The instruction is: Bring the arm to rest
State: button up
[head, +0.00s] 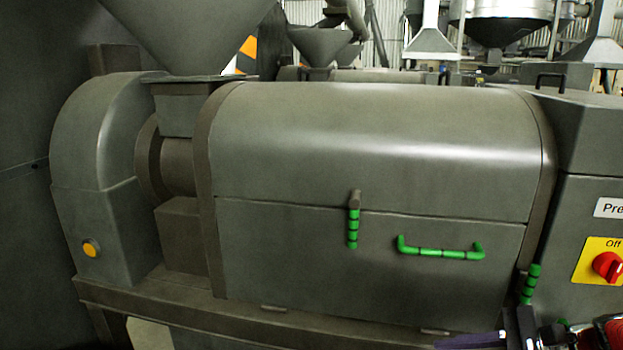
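Part of my arm shows at the bottom right corner, cut off by the picture edge. Dark pieces that look like my gripper (503,336) are low there, in front of the press's lower right edge. The fingertips are not clear, so I cannot tell whether it is open or shut, or whether it touches anything. The grey screw press (370,125) fills the middle, its rounded cover down. A green upright handle (353,226), a green horizontal handle (440,252) and a second green upright handle (530,284) are on its front.
A control cabinet with a red knob (607,265) on a yellow plate marked Off stands at the right, close to my arm. A hopper (185,30) and grey housing (105,130) are at the left. More machines stand behind. The press's base beam (180,305) runs along the bottom.

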jog(key=s+a+n+h, duration=0.3)
jog(key=a+n, duration=0.3)
jog(key=n, duration=0.4)
jog(key=s+a+n+g+h, duration=0.1)
jog(key=s+a+n+h, duration=0.3)
jog(key=n, duration=0.6)
jog(key=shift+a+h, duration=0.9)
jog(key=shift+h, duration=0.1)
